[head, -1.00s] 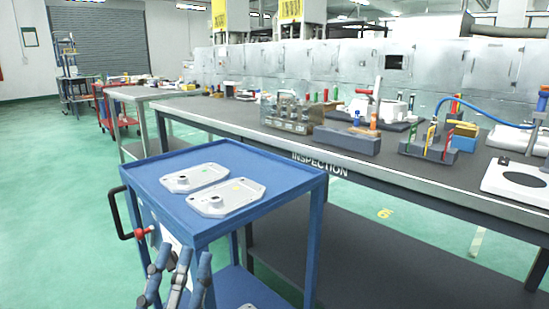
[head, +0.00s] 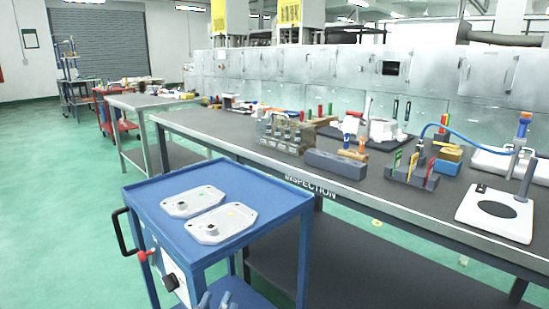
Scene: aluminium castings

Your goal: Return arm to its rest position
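My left gripper (head: 214,301) shows only as blue-grey fingertips at the bottom edge of the head view, in front of the blue cart (head: 285,208). The rest of that gripper is cut off by the frame, and I cannot tell how far apart its fingers are. No part is seen in the visible fingertips. Two flat grey aluminium castings, a farther one (head: 193,201) and a nearer one (head: 220,224), lie side by side on the cart's top, apart from the gripper. My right gripper is out of view.
A long inspection bench (head: 236,139) stands behind the cart, with a grey block (head: 335,164), a tool rack (head: 411,172) and a white scale-like device (head: 495,212). The cart has a black handle (head: 120,232) at its left. Green floor lies open to the left.

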